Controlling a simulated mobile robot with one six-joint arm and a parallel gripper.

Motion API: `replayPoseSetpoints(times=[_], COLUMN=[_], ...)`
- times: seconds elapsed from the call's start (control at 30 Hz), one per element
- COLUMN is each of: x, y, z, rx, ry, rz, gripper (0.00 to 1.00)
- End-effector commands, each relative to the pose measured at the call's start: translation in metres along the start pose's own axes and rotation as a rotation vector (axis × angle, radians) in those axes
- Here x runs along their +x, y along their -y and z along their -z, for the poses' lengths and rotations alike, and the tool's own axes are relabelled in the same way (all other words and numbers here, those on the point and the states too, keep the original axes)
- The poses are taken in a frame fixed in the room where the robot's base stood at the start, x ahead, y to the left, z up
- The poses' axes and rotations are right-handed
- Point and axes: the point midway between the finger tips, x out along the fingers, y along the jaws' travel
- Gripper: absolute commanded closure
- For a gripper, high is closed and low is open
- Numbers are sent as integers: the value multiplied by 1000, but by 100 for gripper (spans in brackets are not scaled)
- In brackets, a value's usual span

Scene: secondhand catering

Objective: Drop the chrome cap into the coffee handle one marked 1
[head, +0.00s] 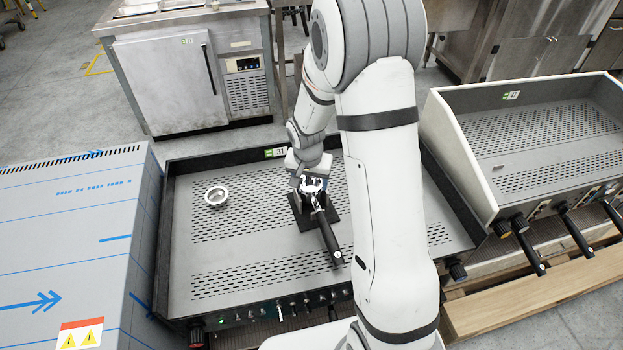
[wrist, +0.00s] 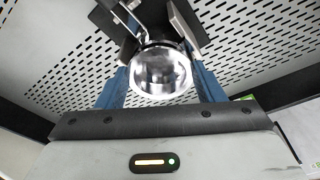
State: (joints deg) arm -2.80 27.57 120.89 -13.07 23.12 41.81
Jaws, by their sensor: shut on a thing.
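My gripper (wrist: 161,80) has its blue fingers shut on a shiny round chrome cap (wrist: 160,73). In the head view my gripper (head: 308,180) is low over the coffee handle (head: 330,240). This handle has a chrome head and a black grip pointing toward the front, and sits on a dark stand (head: 298,216) on the perforated machine top. A pale dot shows on the grip, but I cannot read a number. The cap partly hides the handle's head in the wrist view. I cannot tell whether cap and head touch.
A loose metal cup (head: 216,196) stands left on the machine top (head: 250,245), which has a raised dark rim. A blue-marked grey box (head: 70,240) stands left. Another machine (head: 540,125) with black handles stands right. The top's left part is mostly clear.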

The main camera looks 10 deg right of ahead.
Motion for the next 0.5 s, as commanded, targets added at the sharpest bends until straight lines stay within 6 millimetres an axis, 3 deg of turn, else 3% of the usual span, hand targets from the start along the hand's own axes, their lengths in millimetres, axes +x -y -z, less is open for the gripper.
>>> replayPoseSetpoints(times=[0.37, 0.4, 0.5], x=[4, 4, 4], y=[0, 0, 0], z=[0, 0, 0], rx=[0, 0, 0], ry=[0, 0, 0], rz=[0, 0, 0], gripper=[53, 37, 28])
